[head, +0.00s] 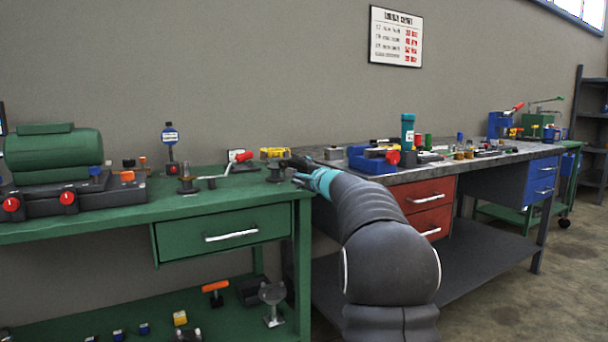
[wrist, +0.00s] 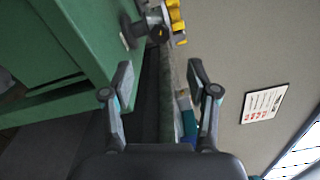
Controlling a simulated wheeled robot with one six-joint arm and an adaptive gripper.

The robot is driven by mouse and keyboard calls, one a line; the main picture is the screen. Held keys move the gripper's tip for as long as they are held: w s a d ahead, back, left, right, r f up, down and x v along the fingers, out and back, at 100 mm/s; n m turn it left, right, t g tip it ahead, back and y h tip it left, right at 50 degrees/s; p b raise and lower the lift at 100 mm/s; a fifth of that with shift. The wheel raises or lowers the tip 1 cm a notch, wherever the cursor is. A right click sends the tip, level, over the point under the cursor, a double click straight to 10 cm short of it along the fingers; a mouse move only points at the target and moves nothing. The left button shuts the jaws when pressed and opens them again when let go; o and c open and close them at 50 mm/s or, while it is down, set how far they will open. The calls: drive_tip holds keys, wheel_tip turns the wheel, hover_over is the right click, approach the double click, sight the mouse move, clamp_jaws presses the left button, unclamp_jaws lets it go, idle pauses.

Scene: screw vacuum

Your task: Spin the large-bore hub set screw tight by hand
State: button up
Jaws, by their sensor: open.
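My gripper (head: 298,170) is at the right end of the green bench, close to its top. In the wrist view my gripper (wrist: 160,74) is open, with nothing between its fingers. Ahead of the fingertips, a small grey metal part with a dark round end (wrist: 157,33) stands at the bench edge. It seems to be the small dark part (head: 276,174) just left of my gripper in the head view. I cannot tell whether it is the large-bore hub, and no set screw can be made out clearly.
A yellow object (head: 272,153) sits behind the small part, and a red-handled crank (head: 241,158) is to its left. The green bench (head: 130,213) adjoins a grey bench (head: 440,170) holding a blue bin (head: 372,163). A green machine (head: 55,153) stands far left.

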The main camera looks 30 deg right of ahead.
drive_tip(key=shift+s, duration=1.05)
drive_tip(key=shift+c, duration=0.2)
idle(0.3)
